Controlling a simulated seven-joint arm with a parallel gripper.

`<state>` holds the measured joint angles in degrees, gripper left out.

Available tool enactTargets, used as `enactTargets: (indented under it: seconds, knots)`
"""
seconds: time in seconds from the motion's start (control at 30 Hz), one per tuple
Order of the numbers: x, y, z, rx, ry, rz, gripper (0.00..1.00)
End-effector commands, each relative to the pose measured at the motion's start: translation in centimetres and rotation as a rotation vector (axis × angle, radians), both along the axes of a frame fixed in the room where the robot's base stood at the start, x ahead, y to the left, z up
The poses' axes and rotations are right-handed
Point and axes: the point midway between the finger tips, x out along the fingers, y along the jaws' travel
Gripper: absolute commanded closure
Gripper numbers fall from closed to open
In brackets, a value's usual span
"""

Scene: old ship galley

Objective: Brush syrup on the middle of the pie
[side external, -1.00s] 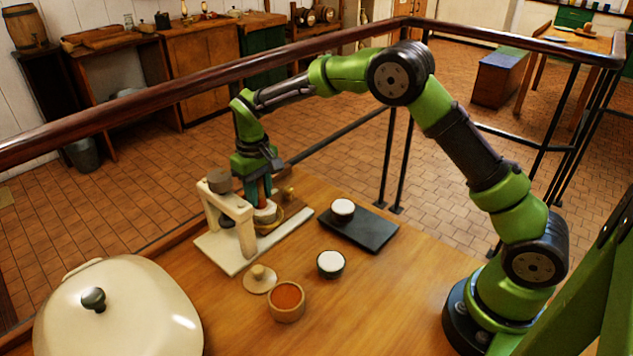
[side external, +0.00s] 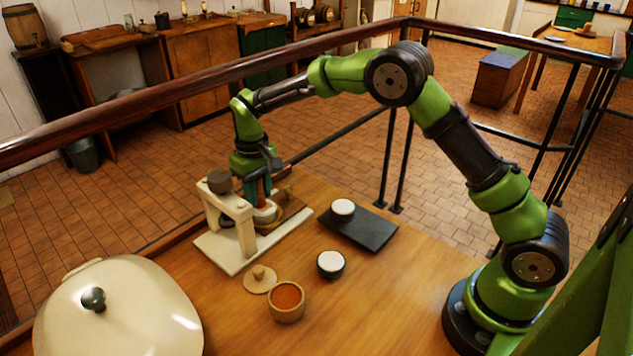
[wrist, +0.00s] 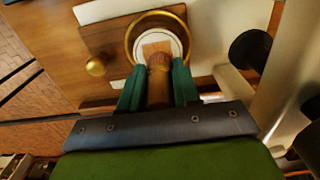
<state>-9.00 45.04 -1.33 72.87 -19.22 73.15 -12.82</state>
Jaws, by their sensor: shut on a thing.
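My gripper (wrist: 158,88) is shut on a brush with a brown wooden handle (wrist: 158,90). In the side view my gripper (side external: 262,196) is low beside a cream stand. A wooden bowl with orange-red contents (side external: 287,296), perhaps the syrup, stands uncovered at the front.
The cream stand (side external: 241,224) with a dark weight on top is close beside my gripper. A wooden lid (side external: 260,279), a dark white-topped cup (side external: 331,263) and a dark slab (side external: 366,234) bearing another cup are nearby. A large cream lidded pot (side external: 130,315) fills the front left.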

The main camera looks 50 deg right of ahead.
Motion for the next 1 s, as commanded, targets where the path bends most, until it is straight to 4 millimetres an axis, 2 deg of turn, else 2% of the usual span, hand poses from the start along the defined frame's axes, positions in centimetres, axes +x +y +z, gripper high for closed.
enactTargets:
  seconds: [0.23, 0.47, 0.57, 0.6, 1.0]
  knots:
    - [-2.2, 0.0, 0.0, -0.001, 0.001, 0.002, 0.99]
    - [0.0, 0.0, -0.1, 0.000, 0.000, -0.001, 0.99]
    - [0.2, 0.0, 0.9, -0.001, -0.004, 0.001, 0.99]
    - [0.2, 0.0, 2.1, 0.000, -0.007, 0.000, 0.99]
    - [0.1, 0.0, 5.6, 0.000, -0.004, 0.001, 0.99]
